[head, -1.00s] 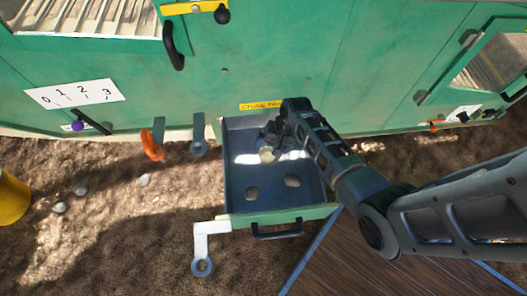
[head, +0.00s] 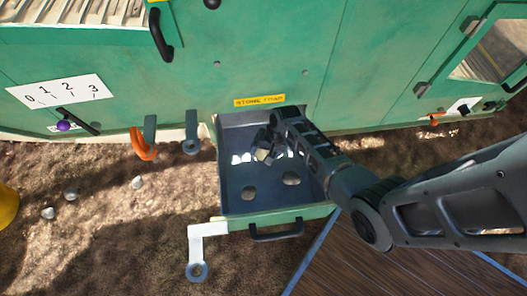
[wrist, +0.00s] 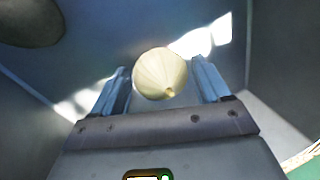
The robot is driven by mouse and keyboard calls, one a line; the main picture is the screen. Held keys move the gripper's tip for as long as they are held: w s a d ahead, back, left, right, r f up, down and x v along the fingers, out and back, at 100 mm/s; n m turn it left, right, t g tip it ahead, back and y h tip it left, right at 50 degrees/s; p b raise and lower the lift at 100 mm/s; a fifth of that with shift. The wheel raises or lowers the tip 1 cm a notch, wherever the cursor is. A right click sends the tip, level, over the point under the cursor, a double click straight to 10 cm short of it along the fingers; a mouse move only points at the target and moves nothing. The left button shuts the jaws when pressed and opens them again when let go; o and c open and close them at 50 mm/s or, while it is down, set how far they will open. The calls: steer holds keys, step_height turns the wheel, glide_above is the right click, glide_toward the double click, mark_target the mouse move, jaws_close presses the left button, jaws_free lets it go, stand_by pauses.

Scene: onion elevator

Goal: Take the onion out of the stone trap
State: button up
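The stone trap is a grey metal drawer (head: 228,190) pulled out from the green machine, below a yellow label. The pale, cream onion (head: 262,155) lies inside it, partly covered by my gripper in the head view. My gripper (head: 265,146) reaches down into the drawer. In the wrist view the onion (wrist: 160,75) sits between the two fingers (wrist: 160,85), with a narrow gap showing on each side. The fingers look open around it. Whether the onion touches the drawer floor is hard to tell.
Two stones (head: 291,178) (head: 249,193) lie in the front of the drawer. Its green front has a dark handle (head: 276,232), with a white latch arm (head: 207,231) at the left. An orange hook (head: 143,146) hangs from the machine. Bare ground lies left, with several stones.

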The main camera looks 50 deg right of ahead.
steer(key=c, duration=0.9)
